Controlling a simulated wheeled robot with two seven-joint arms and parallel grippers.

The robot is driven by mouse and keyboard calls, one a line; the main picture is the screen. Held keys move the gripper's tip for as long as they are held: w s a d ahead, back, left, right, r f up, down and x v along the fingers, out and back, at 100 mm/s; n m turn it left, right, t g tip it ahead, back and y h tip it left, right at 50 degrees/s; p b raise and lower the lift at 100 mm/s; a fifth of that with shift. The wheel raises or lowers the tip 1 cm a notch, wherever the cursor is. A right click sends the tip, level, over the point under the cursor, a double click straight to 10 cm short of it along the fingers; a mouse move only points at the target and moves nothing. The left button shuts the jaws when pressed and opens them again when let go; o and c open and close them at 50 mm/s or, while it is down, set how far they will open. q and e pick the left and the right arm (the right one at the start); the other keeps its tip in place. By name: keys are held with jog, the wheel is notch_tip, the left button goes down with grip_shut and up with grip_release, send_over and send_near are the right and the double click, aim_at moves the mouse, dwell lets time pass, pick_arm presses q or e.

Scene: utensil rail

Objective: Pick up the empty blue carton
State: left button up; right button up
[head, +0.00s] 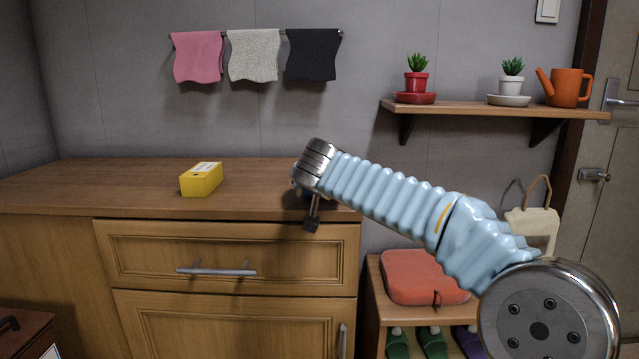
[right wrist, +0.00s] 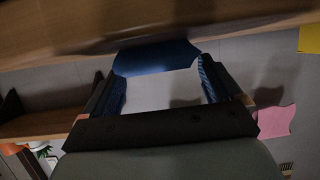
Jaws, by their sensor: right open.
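The blue carton (right wrist: 155,57) shows in the right wrist view between the fingers of my right gripper (right wrist: 157,70). The two dark fingers stand apart, one on each side of it. Whether they touch it is not clear. In the head view my right gripper (head: 311,224) is at the right front edge of the wooden cabinet top, mostly hidden by my own wrist. The carton does not show in the head view. My left gripper is in neither view.
A yellow carton (head: 201,180) stands on the cabinet top (head: 110,185), left of my right gripper. The top around it is clear. A wall shelf (head: 470,108) with pots and an orange watering can (head: 567,88) is at the right. Cloths (head: 253,55) hang on a rail above.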

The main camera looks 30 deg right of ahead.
jog(key=x, duration=0.3)
jog(key=shift+s+a+r, duration=0.1)
jog(key=c, duration=1)
notch_tip(320, 180, up, 3)
jog(key=shift+r+p, duration=0.1)
jog(key=shift+p, duration=0.45)
jog(key=s+a+r, duration=0.1)
jog(key=s+r, duration=0.2)
jog(key=s, duration=0.1)
jog(key=s+a+r, duration=0.1)
jog(key=s+r, duration=0.2)
jog(key=s, duration=0.2)
jog(key=s+a+r, duration=0.1)
jog(key=s+r, duration=0.2)
jog(key=s, duration=0.1)
jog(key=shift+s+a+r, duration=0.1)
jog(key=shift+s+r, duration=0.25)
jog(key=shift+r, duration=0.05)
